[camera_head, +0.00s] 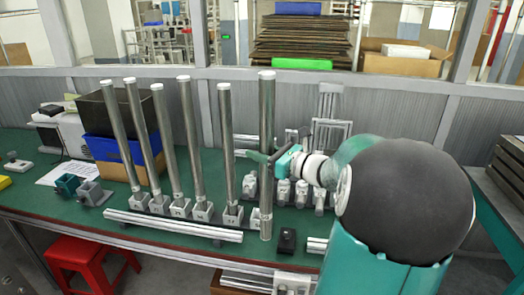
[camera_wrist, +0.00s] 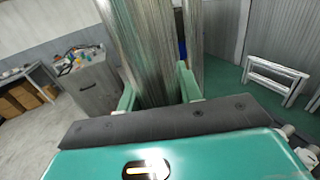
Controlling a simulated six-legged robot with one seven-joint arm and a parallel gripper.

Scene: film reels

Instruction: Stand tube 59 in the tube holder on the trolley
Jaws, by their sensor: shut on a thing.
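My gripper (camera_head: 262,156) is shut on a tall, upright metal tube (camera_head: 267,120) with a white top cap. The tube's lower end is near the green bench top, right of the row of standing tubes; I cannot tell whether it touches. No number is readable on it, so I cannot confirm it is tube 59. In the wrist view, the tube (camera_wrist: 152,50) fills the space between my gripper's (camera_wrist: 155,92) two pale green fingers. The tube holder on the trolley cannot be made out in either view.
Several similar tubes (camera_head: 190,130) stand in grey sockets on the green bench (camera_head: 150,238). Metal bars (camera_head: 172,226) lie along its front. A small black block (camera_head: 287,240) is right of the held tube's foot. A slatted grey metal structure (camera_head: 500,175) stands at far right.

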